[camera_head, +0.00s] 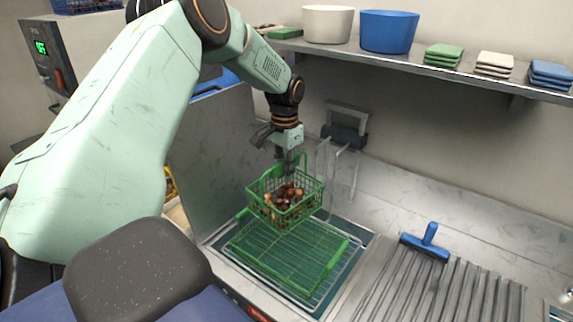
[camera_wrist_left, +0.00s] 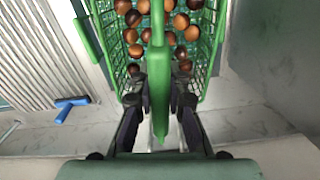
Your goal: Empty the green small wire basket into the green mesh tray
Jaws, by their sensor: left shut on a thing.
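The green small wire basket (camera_head: 313,191) holds several brown chestnuts (camera_head: 285,196) and hangs upright in my left gripper (camera_head: 290,158). In the left wrist view the gripper (camera_wrist_left: 158,95) is shut on the basket's green handle (camera_wrist_left: 158,60), with chestnuts (camera_wrist_left: 180,22) lying on the basket floor on both sides of it. The green mesh tray (camera_head: 272,262) lies below the basket on a rack. The basket overlaps the tray's far part in the head view, and I cannot tell the exact gap between them. My right gripper is not in view.
A blue scraper (camera_head: 428,240) lies on the ribbed metal drainboard (camera_head: 440,290) to the right. A shelf (camera_head: 460,75) at the back carries a white tub (camera_head: 327,25), a blue tub (camera_head: 388,32) and folded cloths (camera_head: 495,63). A metal panel (camera_head: 215,145) stands left of the basket.

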